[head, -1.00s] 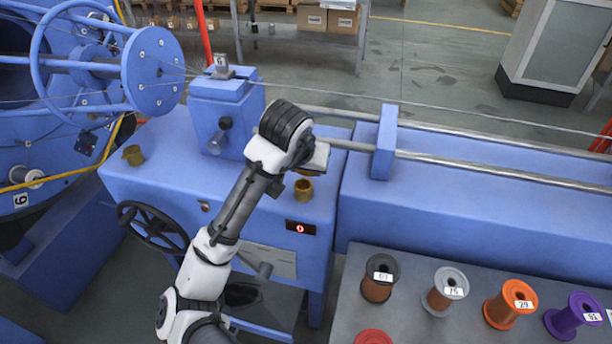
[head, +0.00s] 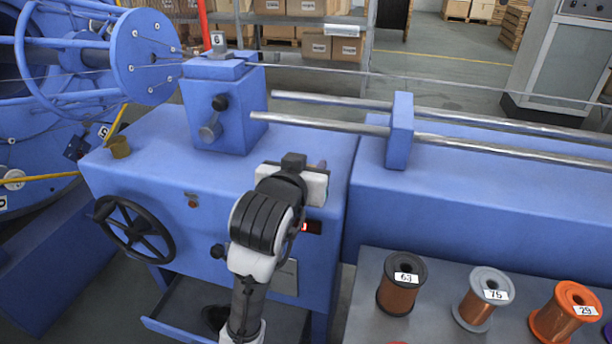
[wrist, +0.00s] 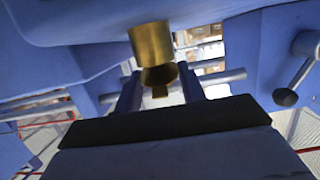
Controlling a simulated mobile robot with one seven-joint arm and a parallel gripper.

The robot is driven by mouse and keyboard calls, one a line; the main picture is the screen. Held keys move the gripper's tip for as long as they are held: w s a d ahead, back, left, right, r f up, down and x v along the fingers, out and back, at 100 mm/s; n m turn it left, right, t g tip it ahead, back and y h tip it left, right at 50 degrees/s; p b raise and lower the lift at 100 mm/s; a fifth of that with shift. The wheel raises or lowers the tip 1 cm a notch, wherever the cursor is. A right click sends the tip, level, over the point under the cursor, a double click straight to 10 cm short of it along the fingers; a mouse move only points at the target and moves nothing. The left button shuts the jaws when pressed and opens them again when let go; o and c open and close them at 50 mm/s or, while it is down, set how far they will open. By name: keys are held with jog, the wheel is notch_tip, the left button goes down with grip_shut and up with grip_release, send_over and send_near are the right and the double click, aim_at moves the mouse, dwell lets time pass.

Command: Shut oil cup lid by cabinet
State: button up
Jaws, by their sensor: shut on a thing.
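In the wrist view, a brass oil cup (wrist: 150,42) shows beyond my gripper (wrist: 160,90). A flared brass piece with a small tab, which looks like its lid (wrist: 160,75), lies between my dark fingers. The fingers stand on both sides of this piece and my gripper is shut on it, though the contact is hard to make out. In the head view, my gripper (head: 294,172) is over the front right of the blue machine top, and my wrist hides this cup. Another brass oil cup (head: 118,147) stands at the machine's left end.
A blue block with a lever (head: 222,115) stands behind my gripper, and metal rods (head: 330,125) run to the right. A black handwheel (head: 135,228) is at the front left. A grey table with spools (head: 402,285) is at the lower right. A grey cabinet (head: 555,60) stands behind.

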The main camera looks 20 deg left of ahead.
jog(key=shift+t, duration=0.3)
jog(key=o, duration=1)
jog(key=shift+s+f+b, duration=0.1)
jog(key=shift+s+b, duration=0.05)
jog(key=shift+b, duration=0.25)
jog(key=shift+s+b, duration=0.5)
jog(key=shift+b, duration=0.45)
jog(key=b+v, duration=0.3)
jog(key=b, duration=0.1)
jog(key=shift+s+b, duration=0.15)
jog(key=shift+b, duration=0.2)
jog(key=b+v, duration=0.1)
jog(key=v, duration=0.2)
jog(key=b+v, duration=0.2)
jog(key=v, duration=0.1)
jog(key=b+v, duration=0.2)
jog(key=v, duration=0.1)
jog(key=shift+s+r, duration=0.15)
jog(key=shift+r, duration=0.15)
